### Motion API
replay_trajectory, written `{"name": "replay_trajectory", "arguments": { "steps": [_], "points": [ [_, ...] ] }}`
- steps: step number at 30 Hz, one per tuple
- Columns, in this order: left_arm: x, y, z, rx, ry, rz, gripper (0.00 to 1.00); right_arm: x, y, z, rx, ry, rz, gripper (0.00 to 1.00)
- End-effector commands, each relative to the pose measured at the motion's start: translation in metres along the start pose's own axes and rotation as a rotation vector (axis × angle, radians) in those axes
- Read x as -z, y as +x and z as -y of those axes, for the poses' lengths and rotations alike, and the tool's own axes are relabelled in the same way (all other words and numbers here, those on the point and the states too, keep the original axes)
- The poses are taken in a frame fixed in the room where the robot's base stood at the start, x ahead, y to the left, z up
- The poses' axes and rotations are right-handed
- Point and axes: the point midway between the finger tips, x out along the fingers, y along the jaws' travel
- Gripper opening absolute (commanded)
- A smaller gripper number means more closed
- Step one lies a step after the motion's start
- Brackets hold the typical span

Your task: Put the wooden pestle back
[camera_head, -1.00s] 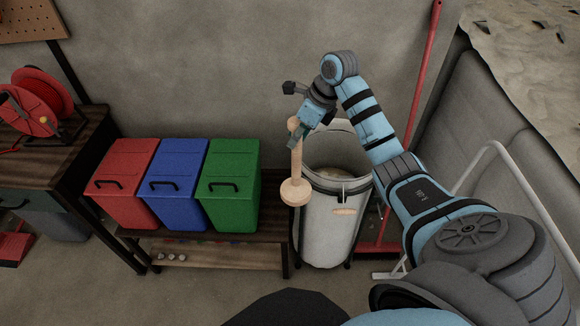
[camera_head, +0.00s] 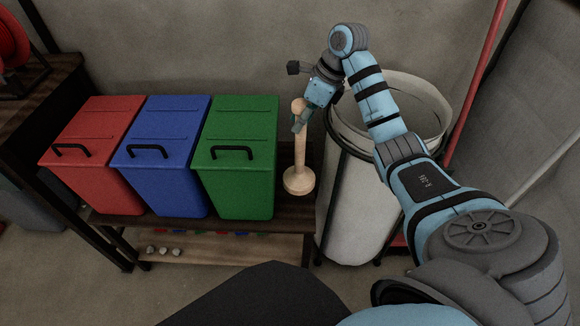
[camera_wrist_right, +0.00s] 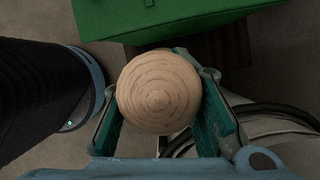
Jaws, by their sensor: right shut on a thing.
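The wooden pestle (camera_head: 299,165) is pale wood with a round knob at the top and a wide round foot. It stands upright just right of the green bin, over the right end of the low bench. I cannot tell whether its foot touches the bench. My right gripper (camera_head: 300,120) is shut on the pestle near its top. In the right wrist view, the pestle's round knob (camera_wrist_right: 159,91) sits between the teal fingers of my right gripper (camera_wrist_right: 165,125). My left gripper is not in view.
Red (camera_head: 92,150), blue (camera_head: 165,150) and green (camera_head: 240,150) lidded bins stand in a row on the dark bench (camera_head: 300,215). A white round container (camera_head: 355,205) stands close to the right of the pestle. A red pole (camera_head: 478,80) leans behind it.

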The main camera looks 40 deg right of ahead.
Motion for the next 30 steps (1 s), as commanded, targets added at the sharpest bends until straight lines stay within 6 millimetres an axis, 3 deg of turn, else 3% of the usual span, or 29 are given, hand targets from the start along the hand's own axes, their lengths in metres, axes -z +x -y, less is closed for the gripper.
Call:
{"name": "replay_trajectory", "arguments": {
  "steps": [18,29,30],
  "points": [
    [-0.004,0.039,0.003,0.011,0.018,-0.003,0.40,0.036,0.096,0.002,-0.003,-0.010,0.001,0.00],
    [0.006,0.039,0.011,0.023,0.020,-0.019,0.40,0.038,0.098,0.002,-0.001,-0.009,0.002,0.00],
    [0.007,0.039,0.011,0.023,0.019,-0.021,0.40,0.039,0.100,0.002,-0.002,-0.007,0.000,0.27]
  ]
}}
